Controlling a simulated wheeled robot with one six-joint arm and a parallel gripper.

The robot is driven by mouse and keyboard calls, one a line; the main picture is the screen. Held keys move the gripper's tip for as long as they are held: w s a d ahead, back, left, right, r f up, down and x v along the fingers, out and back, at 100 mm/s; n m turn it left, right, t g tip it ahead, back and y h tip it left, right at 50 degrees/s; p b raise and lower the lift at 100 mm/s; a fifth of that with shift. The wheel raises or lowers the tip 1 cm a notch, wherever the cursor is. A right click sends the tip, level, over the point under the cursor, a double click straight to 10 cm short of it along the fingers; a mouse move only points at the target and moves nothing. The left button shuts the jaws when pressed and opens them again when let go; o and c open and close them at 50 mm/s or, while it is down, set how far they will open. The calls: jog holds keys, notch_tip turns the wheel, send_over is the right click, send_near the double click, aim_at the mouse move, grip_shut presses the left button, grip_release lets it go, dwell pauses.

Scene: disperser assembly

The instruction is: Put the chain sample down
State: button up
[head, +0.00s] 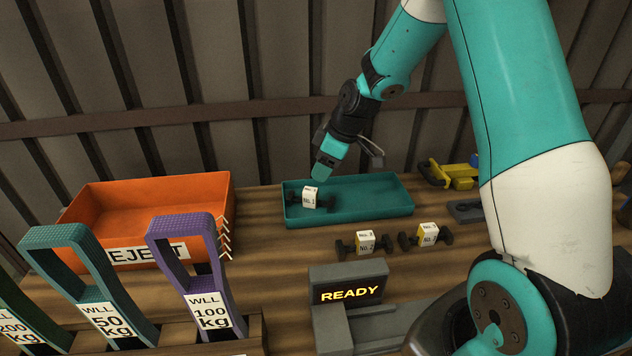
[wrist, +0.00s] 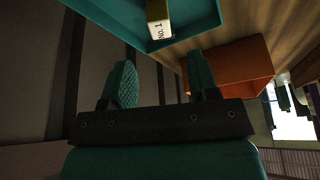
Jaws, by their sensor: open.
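The chain sample with the white label No. 1 (head: 310,197) lies in the left part of the teal tray (head: 372,210). It also shows at the top of the wrist view (wrist: 158,28), inside the tray corner. My gripper (head: 322,177) is just above the sample in the head view. In the wrist view its two fingers (wrist: 162,82) are spread apart with nothing between them. The sample is beyond the fingertips, apart from them. Part of the sample is cut off in the wrist view.
An orange REJECT bin (head: 150,205) stands left of the tray. Chain samples No. 2 (head: 365,242) and No. 3 (head: 428,235) lie in front of the tray. A READY device (head: 349,292) and WLL-tagged slings (head: 205,280) stand nearer. A yellow tool (head: 455,174) is at right.

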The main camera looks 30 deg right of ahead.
jog(key=s+a+r+g+y, duration=0.1)
jog(key=s+a+r+g, duration=0.1)
jog(key=s+a+r, duration=1.15)
jog(key=s+a+m, duration=0.1)
jog(key=s+a, duration=0.2)
jog(key=s, duration=0.4)
jog(key=s+a+m+g, duration=0.1)
jog(key=s+a, duration=0.2)
jog(key=s, duration=0.5)
jog(key=shift+s+a+r, duration=0.15)
jog(key=shift+s+r, duration=0.1)
jog(key=shift+r, duration=0.15)
